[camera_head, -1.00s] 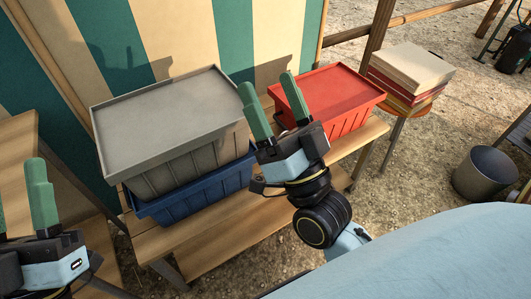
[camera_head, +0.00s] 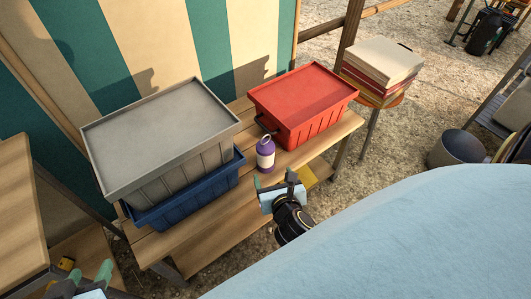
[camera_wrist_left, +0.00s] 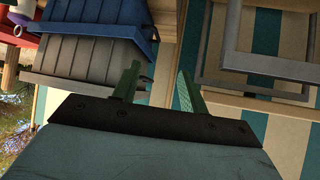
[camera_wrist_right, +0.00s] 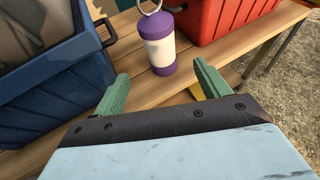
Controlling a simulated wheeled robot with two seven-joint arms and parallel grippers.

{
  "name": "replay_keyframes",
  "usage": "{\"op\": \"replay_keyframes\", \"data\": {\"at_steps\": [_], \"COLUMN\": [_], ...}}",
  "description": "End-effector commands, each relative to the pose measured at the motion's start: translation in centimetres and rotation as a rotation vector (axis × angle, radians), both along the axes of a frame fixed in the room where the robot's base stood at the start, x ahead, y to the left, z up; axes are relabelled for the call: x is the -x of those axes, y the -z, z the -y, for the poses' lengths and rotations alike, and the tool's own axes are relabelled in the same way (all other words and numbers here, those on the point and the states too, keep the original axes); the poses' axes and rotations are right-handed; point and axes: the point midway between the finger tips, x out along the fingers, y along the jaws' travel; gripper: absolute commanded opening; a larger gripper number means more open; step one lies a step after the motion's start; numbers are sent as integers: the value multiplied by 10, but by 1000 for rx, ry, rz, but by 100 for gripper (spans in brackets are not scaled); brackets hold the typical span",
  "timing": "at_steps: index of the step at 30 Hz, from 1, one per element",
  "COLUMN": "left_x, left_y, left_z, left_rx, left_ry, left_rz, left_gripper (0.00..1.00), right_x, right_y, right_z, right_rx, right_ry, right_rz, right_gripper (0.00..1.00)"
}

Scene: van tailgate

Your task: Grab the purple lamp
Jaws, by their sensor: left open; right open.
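The purple lamp (camera_head: 265,153) is a small upright lantern with a pale middle band and a wire loop on top. It stands on the wooden bench between the grey and blue crates and the red crate. My right gripper (camera_head: 290,178) is open and empty, in front of the lamp and apart from it. My left gripper (camera_head: 92,272) is open and empty at the lower left, far from the lamp.
A grey lidded crate (camera_head: 160,125) sits on a blue crate (camera_head: 190,198) left of the lamp. A red lidded crate (camera_head: 303,100) stands close behind it on the right. The bench top before the lamp is clear.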

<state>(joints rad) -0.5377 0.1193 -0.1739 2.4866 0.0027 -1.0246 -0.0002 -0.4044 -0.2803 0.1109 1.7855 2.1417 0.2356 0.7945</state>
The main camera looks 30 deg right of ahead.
Motion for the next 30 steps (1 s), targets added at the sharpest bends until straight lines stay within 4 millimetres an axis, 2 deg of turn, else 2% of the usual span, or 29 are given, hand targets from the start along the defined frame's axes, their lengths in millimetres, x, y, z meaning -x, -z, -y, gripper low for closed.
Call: {"op": "replay_keyframes", "data": {"at_steps": [5,15,24,30], "left_x": [-9,-36,-42,-42], "left_y": [-9,-58,-100,-109], "left_z": [5,23,33,35], "left_rx": [20,110,180,196], "left_ry": [8,34,50,53], "left_rz": [81,410,649,702], "left_gripper": [43,43,43,43], "right_x": [-11,-46,-67,-71], "right_y": [9,24,33,33], "right_z": [3,17,24,25], "right_rx": [-29,-23,-23,-24], "right_ry": [9,7,7,7], "right_rz": [4,3,2,2], "right_gripper": [75,75,75,75]}}
